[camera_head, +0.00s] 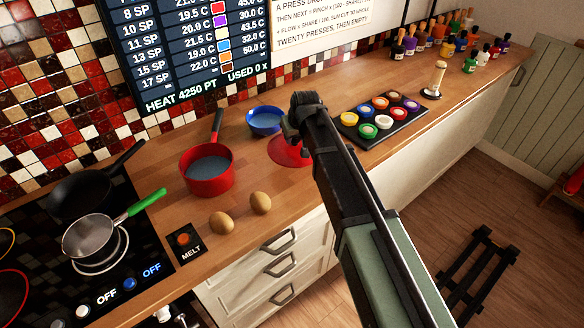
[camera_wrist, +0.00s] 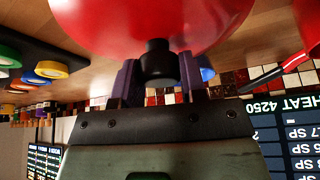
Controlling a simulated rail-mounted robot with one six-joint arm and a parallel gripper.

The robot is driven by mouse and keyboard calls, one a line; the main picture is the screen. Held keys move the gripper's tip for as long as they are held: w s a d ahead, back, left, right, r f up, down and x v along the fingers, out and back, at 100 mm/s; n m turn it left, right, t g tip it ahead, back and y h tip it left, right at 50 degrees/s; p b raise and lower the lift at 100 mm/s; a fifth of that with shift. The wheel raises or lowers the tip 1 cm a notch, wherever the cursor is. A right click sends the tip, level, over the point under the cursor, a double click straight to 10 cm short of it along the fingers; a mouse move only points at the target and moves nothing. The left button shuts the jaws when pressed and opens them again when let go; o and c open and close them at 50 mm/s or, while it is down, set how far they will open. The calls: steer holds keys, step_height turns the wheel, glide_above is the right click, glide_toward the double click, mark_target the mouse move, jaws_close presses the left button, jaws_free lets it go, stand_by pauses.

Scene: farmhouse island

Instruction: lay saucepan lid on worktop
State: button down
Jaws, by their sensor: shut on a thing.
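The red saucepan lid (camera_head: 285,152) is at the middle of the wooden worktop (camera_head: 240,172), partly hidden by my arm. In the wrist view the lid (camera_wrist: 150,25) fills the top, with its black knob (camera_wrist: 158,62) between my two fingers. My gripper (camera_wrist: 160,80) is shut on this knob. In the head view my arm hides the fingertips. The lid is low over or on the worktop; I cannot tell whether it touches. The red saucepan (camera_head: 208,168) stands uncovered to the left with greyish contents.
A blue bowl (camera_head: 265,121) stands behind, near the tiled wall. A black tray (camera_head: 384,139) of coloured pots is to the right. Two brown eggs (camera_head: 222,222) lie near the front edge, beside the melt button (camera_head: 184,239). The hob with pans (camera_head: 90,236) is at left.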

mark_target(296, 145)
step_height(296, 145, down, 6)
steer(key=b, duration=0.4)
steer(key=shift+f+b, duration=0.15)
steer(key=shift+b, duration=0.15)
steer(key=shift+r, duration=0.25)
steer(key=shift+f, duration=0.15)
steer(key=c, duration=0.7)
jaws_free()
steer(key=shift+r+p, duration=0.3)
steer(key=shift+p, duration=0.1)
steer(key=p+v, duration=1.1)
steer(key=v, duration=0.1)
steer(key=shift+r, duration=0.1)
steer(key=shift+f, duration=0.2)
